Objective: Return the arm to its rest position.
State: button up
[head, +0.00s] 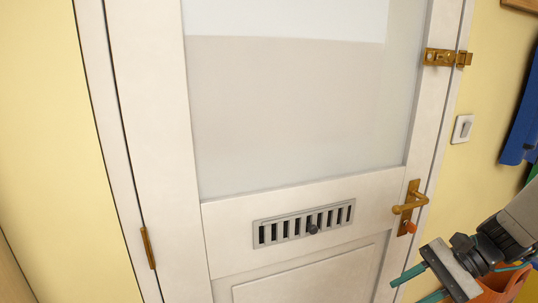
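My arm reaches in from the lower right corner. My gripper (406,292) has two teal fingers that stand apart with nothing between them, so it is open and empty. The lower finger is partly cut off by the bottom edge. The gripper is in front of the lower right part of a white door (154,130), below the brass door handle (408,208) and apart from it in the picture.
The door has a frosted pane (290,120), a vent grille (304,224) with a dark knob, and a brass bolt (447,58). A light switch (462,129) and blue cloth (524,125) are at right. Something orange (503,286) shows behind the arm.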

jog(key=s+a+r+n+t+h, duration=0.1)
jog(key=s+r+n+h, duration=0.9)
jog(key=s+r+n, duration=0.1)
jog(key=shift+s+n+t+h, duration=0.3)
jog(key=shift+s+n+h, duration=0.1)
jog(key=shift+s+n, duration=0.25)
jog(key=shift+s, duration=0.1)
jog(key=shift+s, duration=0.1)
